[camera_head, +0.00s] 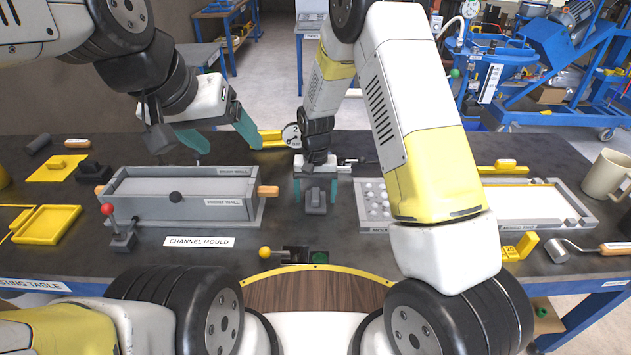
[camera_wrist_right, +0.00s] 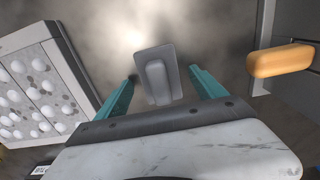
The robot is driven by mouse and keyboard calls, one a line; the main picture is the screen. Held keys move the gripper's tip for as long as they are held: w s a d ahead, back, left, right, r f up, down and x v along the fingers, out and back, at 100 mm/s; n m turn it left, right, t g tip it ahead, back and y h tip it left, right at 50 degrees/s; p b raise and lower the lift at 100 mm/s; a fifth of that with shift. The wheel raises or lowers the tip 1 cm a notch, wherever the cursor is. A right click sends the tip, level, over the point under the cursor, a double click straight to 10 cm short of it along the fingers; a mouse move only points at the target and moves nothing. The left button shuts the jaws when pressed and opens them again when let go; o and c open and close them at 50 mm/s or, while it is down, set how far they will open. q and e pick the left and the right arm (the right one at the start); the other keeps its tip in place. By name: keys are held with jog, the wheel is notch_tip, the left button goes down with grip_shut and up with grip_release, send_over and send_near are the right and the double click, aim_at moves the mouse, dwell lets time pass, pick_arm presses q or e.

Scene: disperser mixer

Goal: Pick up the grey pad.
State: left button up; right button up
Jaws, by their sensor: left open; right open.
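The grey pad (camera_head: 316,208) is a small flat plate with a raised grip block on top. It lies on the dark table between the channel mould and the white-pebbled tray, and it also shows in the right wrist view (camera_wrist_right: 143,57). My right gripper (camera_head: 316,199) is open above the pad. In the right wrist view its two teal fingers (camera_wrist_right: 163,74) stand apart on either side of the pad's grip block, with gaps on both sides. My left gripper (camera_head: 231,149) is open and empty over the back of the table, behind the channel mould.
The grey channel mould (camera_head: 185,213) with orange end handles (camera_head: 268,191) stands left of the pad. The pebbled tray (camera_head: 372,216) is close on the right. A yellow-knobbed lever (camera_head: 265,253) is in front. A round dial (camera_head: 291,135) stands behind.

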aim_at(315, 193)
jog(key=shift+f, duration=0.35)
jog(key=c, duration=1.5)
notch_tip(315, 193, up, 10)
jog(key=shift+r, duration=0.1)
